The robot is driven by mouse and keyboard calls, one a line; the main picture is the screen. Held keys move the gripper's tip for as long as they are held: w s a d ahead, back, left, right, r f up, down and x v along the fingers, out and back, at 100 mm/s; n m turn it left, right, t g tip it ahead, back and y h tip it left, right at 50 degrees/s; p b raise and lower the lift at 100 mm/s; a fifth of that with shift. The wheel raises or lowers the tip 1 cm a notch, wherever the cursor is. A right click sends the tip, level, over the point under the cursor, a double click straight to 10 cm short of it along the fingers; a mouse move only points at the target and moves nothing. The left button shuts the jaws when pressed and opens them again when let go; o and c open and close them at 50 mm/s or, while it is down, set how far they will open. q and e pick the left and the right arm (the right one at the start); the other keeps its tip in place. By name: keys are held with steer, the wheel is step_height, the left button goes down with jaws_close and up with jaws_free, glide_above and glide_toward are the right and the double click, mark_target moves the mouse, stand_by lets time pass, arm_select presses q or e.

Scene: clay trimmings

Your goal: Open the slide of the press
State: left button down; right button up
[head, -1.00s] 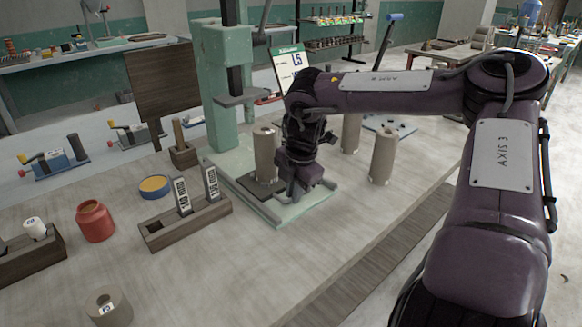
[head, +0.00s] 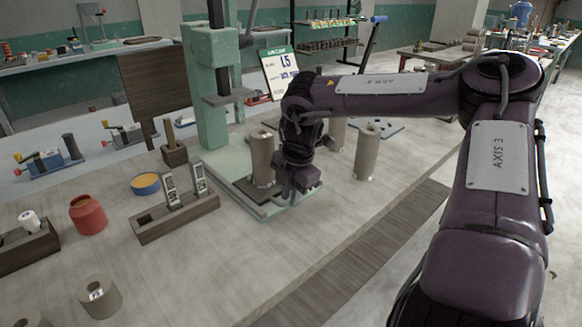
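The green press (head: 208,100) stands on the bench left of centre, its dark pressing plate (head: 230,97) raised. Its dark slide (head: 246,190) lies low on the pale green base (head: 222,186). An upright grey-brown clay cylinder (head: 262,155) stands on the slide, forward of the raised plate. My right gripper (head: 290,190) points down at the right front of the slide, close beside the cylinder. The gripper's body hides its fingertips and any slide handle, so I cannot tell whether it grips. My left gripper is not in view.
Two more cylinders (head: 368,152) stand right of my gripper. The front right of the bench is clear.

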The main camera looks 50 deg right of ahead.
steer(key=shift+o, duration=1.4)
steer(key=shift+r, duration=0.1)
step_height(320, 180, up, 8)
steer(key=s, duration=0.1)
steer(key=shift+s+f, duration=0.25)
